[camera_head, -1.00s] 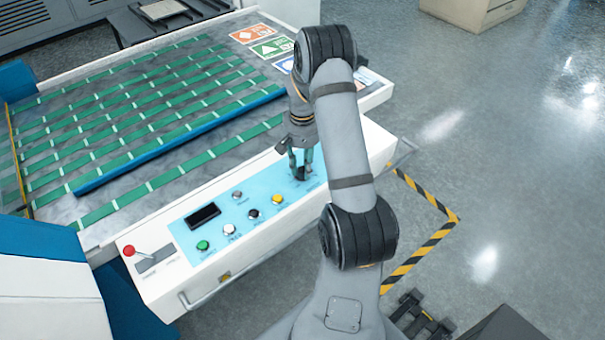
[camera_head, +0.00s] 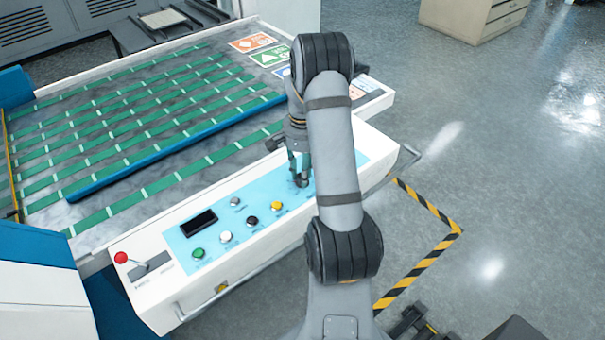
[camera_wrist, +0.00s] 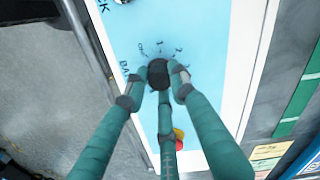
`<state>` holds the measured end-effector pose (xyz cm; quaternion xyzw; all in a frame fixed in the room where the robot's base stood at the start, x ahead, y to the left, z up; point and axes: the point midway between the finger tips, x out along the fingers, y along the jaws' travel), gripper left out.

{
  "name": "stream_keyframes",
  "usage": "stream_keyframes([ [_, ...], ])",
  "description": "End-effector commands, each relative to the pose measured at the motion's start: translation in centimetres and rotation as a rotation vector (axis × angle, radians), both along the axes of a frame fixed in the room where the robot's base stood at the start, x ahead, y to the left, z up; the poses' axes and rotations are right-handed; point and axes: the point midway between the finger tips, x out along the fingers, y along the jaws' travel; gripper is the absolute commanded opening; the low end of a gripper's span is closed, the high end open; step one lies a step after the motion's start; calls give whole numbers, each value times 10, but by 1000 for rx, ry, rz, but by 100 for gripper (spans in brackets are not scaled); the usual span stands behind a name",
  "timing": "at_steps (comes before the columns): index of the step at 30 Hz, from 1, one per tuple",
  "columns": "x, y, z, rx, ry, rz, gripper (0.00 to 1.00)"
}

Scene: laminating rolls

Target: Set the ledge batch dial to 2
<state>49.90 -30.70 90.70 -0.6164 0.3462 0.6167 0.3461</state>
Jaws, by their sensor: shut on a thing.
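The batch dial (camera_wrist: 158,73) is a round black knob on the light blue panel of the white ledge, with small marks around it in the wrist view. The marks are too small to read surely, and the dial's pointer cannot be made out. My gripper (camera_wrist: 157,88) has its green, dark-tipped fingers closed around the dial. In the head view my gripper (camera_head: 300,182) points down at the right part of the panel (camera_head: 262,190), and the dial is mostly hidden by the fingers.
The slatted conveyor bed (camera_head: 130,130) lies behind the ledge. A metal rail (camera_head: 405,165) runs along its front.

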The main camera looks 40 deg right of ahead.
Motion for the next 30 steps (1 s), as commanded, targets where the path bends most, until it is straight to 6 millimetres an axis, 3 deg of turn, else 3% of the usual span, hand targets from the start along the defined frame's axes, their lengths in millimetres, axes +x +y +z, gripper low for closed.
stream_keyframes([
  [6,0,1,0,2,1,0,0],
  [7,0,1,0,2,1,0,27],
  [15,0,0,0,1,1,1,42],
  [25,0,0,2,0,-1,1,44],
  [30,2,0,22,-2,-5,1,44],
])
